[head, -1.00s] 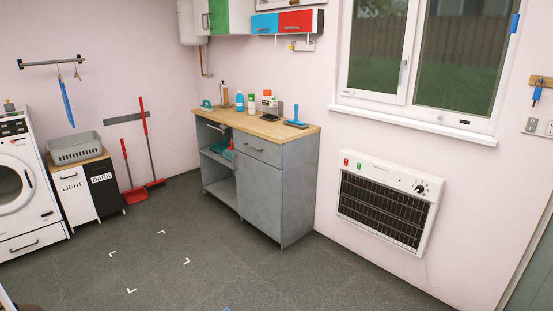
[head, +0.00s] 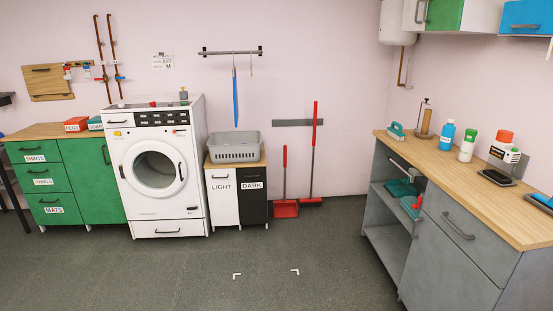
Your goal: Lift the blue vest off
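A narrow blue item (head: 236,97) hangs from the wall rail (head: 230,52) above the grey basket. It is the only blue hanging thing in view and may be the blue vest seen edge-on; its full shape does not show. Its lower end hangs free above the basket, apart from it. A small hook or hanger (head: 251,66) hangs beside it on the rail, with nothing on it that I can see. Neither of my grippers is in view.
A grey basket (head: 234,148) sits on the LIGHT and DARK bins (head: 222,190). The washing machine (head: 155,165) stands left of them, a red dustpan (head: 285,208) and broom to the right. A grey workbench (head: 455,215) fills the right. The floor (head: 210,270) ahead is clear.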

